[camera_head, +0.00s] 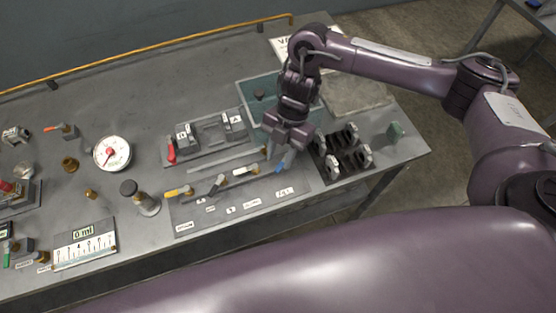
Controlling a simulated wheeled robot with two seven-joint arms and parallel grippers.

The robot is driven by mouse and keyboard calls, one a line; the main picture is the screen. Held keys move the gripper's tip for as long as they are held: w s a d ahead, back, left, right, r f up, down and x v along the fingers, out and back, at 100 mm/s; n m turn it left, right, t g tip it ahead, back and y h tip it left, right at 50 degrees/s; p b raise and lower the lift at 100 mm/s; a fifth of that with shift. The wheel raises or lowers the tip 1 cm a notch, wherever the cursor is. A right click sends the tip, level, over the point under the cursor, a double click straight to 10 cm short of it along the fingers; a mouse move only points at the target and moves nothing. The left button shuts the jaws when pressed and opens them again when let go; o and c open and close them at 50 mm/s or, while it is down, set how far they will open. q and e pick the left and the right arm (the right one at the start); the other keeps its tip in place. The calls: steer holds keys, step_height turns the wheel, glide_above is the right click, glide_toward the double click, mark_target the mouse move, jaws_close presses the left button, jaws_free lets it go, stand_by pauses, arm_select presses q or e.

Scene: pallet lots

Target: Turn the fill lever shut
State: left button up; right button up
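A grey valve panel (240,199) on the bench carries a row of small levers with white labels. A yellow-handled lever (178,191), a dark-handled lever (217,184), a white-handled lever (245,170) and a blue-handled lever (281,166) stand along it. The label below the blue lever seems to read FILL, but it is small. My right gripper (281,156) points down over the blue lever, its fingers apart. The gripper partly hides this lever, and I cannot tell whether they touch. My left gripper is not in view.
A dark rack with grey clips (342,152) stands just right of the gripper. A teal tray (257,92) lies behind it. A black-capped post (146,200), a round gauge (112,153) and a scale reading 0 ml (84,248) are at left. The bench's front edge is close.

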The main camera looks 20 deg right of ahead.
mark_target(275, 171)
steer(key=x, duration=0.3)
steer(key=shift+d+f+p, duration=0.1)
steer(key=shift+d+p, duration=0.05)
steer(key=shift+p, duration=0.2)
steer(key=shift+f, duration=0.2)
jaws_close()
